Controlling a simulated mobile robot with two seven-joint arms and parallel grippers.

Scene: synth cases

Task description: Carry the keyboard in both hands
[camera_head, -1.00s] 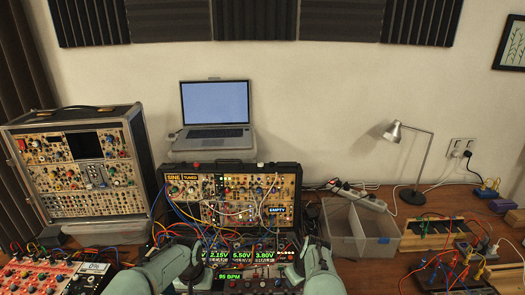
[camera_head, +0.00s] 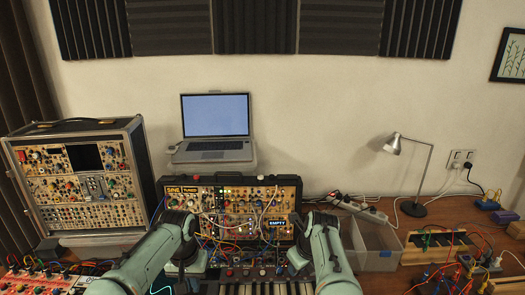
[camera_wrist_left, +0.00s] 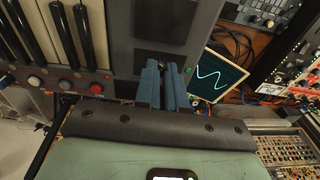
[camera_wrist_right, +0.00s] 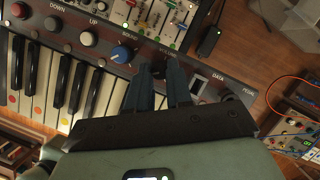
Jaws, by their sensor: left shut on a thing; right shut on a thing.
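The keyboard (camera_head: 268,287), with black and white keys and a knob panel, is at the bottom centre of the head view, partly cut off. My left gripper (camera_head: 188,270) is at its left end; in the left wrist view the fingers (camera_wrist_left: 162,70) are shut at the grey end panel, beside the keys (camera_wrist_left: 70,35). My right gripper (camera_wrist_right: 158,70) is shut on the keyboard's edge, near a blue knob (camera_wrist_right: 121,55) and the keys (camera_wrist_right: 70,90). The right fingertips are mostly hidden in the head view by the arm.
A modular synth case (camera_head: 240,182) with patch cables stands just behind the keyboard. A larger synth rack (camera_head: 75,185) is at left, a laptop (camera_head: 215,118) at back. A clear bin (camera_head: 372,262), lamp (camera_head: 394,145) and cabled boards (camera_head: 440,240) occupy the right side.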

